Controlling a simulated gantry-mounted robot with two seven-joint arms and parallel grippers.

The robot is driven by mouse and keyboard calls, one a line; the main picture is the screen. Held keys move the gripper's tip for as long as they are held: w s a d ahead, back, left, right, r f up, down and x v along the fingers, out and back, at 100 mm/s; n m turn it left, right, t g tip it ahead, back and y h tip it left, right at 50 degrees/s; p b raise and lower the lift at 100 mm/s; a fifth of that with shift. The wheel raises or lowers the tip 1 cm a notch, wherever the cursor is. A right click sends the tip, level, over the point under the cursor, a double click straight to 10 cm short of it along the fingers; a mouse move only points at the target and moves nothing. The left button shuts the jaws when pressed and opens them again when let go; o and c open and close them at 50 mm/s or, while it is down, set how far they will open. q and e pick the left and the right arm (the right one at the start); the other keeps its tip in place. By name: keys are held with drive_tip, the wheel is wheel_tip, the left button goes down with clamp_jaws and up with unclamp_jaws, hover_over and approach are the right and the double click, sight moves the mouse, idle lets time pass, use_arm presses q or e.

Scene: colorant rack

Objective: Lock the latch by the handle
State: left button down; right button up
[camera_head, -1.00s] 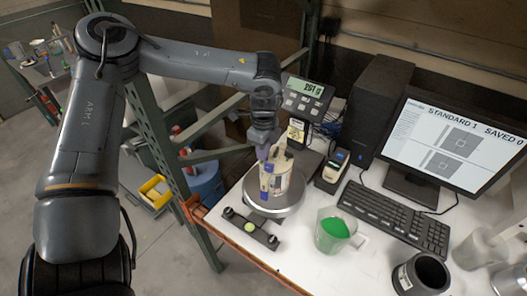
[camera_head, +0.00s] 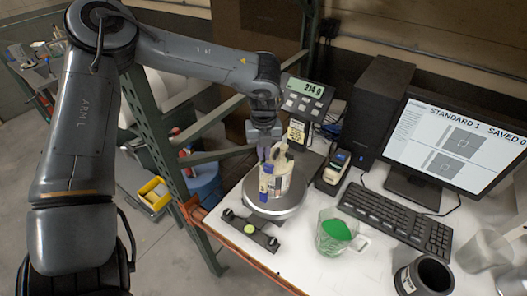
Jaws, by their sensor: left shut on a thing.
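A cream container (camera_head: 278,186) with a blue part on its left side stands on the round metal plate of a scale (camera_head: 288,206). A pale upright piece at its top looks like the handle (camera_head: 280,153). My left gripper (camera_head: 266,156) comes down from above and is shut on the handle. The fingers hide part of the grip. The latch is too small and covered to tell its position. My right gripper is not in view.
The scale display (camera_head: 305,97) stands behind. A small dark device (camera_head: 333,170), a keyboard (camera_head: 400,220), a monitor (camera_head: 455,140), a clear jug with green content (camera_head: 336,235) and a black cup (camera_head: 424,275) crowd the right. A dark bar with knobs (camera_head: 249,231) lies at the bench's front edge.

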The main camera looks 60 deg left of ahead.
use_arm(q)
drive_tip(key=shift+m, duration=2.1)
drive_tip(key=c, duration=1.2)
unclamp_jaws()
drive_tip(key=shift+r, duration=0.1)
wheel_tip(320, 180, up, 11)
drive_tip(key=shift+f, duration=0.15)
